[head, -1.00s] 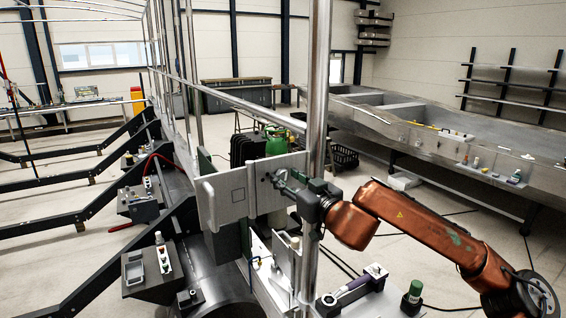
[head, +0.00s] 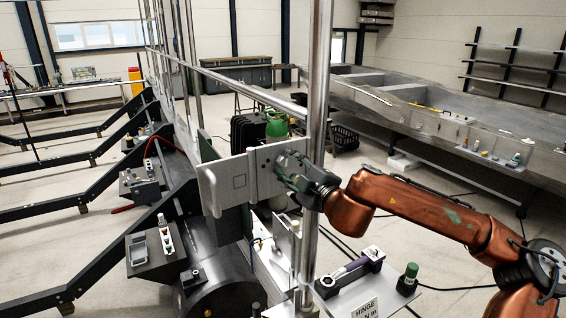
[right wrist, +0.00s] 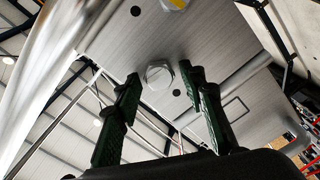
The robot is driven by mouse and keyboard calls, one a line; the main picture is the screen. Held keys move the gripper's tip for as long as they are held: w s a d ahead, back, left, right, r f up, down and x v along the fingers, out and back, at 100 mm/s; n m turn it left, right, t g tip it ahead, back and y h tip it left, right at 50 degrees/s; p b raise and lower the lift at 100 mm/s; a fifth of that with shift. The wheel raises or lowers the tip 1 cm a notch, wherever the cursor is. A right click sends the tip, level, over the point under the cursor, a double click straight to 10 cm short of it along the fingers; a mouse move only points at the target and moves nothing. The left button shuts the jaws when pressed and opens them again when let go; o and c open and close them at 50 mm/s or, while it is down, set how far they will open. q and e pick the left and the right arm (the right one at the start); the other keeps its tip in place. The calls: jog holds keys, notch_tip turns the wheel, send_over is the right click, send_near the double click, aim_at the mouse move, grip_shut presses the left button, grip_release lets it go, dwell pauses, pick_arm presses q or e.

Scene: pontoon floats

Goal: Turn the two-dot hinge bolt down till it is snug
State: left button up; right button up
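The pale metal gate panel (head: 225,187) hangs beside the upright steel post (head: 319,90). In the right wrist view a hex bolt head (right wrist: 158,75) stands on the brushed metal plate (right wrist: 215,45). Small black dots show on the plate near it; I cannot tell whether they are its marks. My right gripper (head: 285,166) is at the panel's right end. In the right wrist view its green fingers (right wrist: 161,84) are open, one on each side of the bolt head, with a gap on both sides. My left gripper is out of view.
A shelf (head: 400,306) by the post carries a purple-and-grey tool (head: 352,268), a green-capped bottle (head: 408,280) and a sign reading HINGE and N m. In the right wrist view part of a yellow-marked fitting (right wrist: 177,4) shows at the top. Steel rails and posts stand close by.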

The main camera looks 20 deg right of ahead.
jog(key=shift+r+n, duration=0.1)
jog(key=shift+n, duration=1.6)
jog(key=shift+n, duration=0.4)
jog(key=shift+d, duration=0.1)
jog(key=c, duration=1)
jog(key=shift+o, duration=0.2)
jog(key=shift+f+m+b, duration=0.3)
jog(key=shift+m+b, duration=0.1)
jog(key=shift+m, duration=0.1)
jog(key=m+b, duration=0.7)
jog(key=m, duration=0.2)
jog(key=shift+f+m+b, duration=0.15)
jog(key=shift+m+b, duration=0.2)
jog(key=shift+m, duration=0.05)
jog(key=shift+m+b, duration=0.3)
jog(key=shift+m, duration=0.1)
jog(key=shift+r+m, duration=0.3)
jog(key=shift+r, duration=0.05)
